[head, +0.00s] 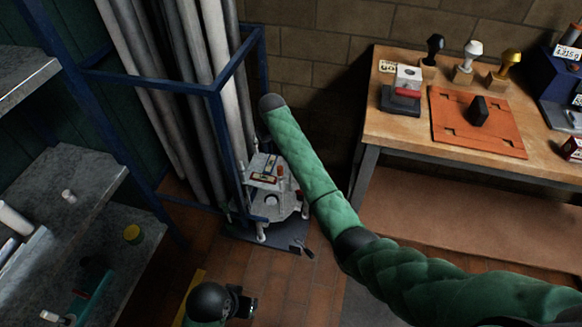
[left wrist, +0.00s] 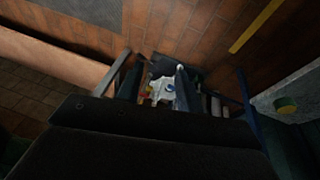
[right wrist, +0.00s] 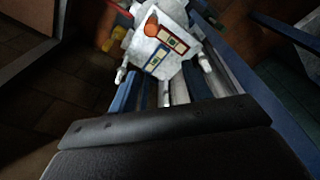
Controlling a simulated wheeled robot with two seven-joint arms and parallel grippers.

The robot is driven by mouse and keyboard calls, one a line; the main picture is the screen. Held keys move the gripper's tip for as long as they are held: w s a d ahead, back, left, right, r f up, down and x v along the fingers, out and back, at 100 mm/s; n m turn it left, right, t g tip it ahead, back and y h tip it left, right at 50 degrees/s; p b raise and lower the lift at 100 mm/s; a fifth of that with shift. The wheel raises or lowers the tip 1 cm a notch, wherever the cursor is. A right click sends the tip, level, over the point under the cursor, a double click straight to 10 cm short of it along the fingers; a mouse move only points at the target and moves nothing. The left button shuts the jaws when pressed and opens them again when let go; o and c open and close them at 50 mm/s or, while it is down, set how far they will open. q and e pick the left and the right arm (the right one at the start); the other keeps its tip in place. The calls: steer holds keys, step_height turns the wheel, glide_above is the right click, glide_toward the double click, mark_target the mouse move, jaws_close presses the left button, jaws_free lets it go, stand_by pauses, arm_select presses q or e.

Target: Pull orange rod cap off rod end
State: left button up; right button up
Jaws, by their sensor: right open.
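The orange rod cap (head: 280,170) is a small upright spot on the pale grey flange unit (head: 271,205), low by the blue frame. In the right wrist view an orange round piece (right wrist: 151,27), likely this cap, sits at the far edge of the unit's label plate. My right arm reaches in from the right, with its dark wrist end (head: 272,103) above and behind the unit.
Grey vertical pipes (head: 185,80) and the blue frame (head: 219,130) stand close behind the unit. A wooden bench (head: 400,130) with stamps and an orange mat (head: 450,125) is at right. Grey shelves (head: 70,185) are at left.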

steer(key=g, duration=0.1)
glide_above(280, 168)
steer(key=f, duration=0.6)
steer(key=shift+w+d, duration=0.15)
steer(key=shift+d, duration=0.1)
steer(key=shift+n, duration=0.5)
steer(key=shift+f, duration=0.3)
steer(key=shift+a+f+p, duration=0.2)
steer(key=shift+f+p, duration=0.15)
steer(key=shift+f, duration=3.2)
steer(key=c, duration=1)
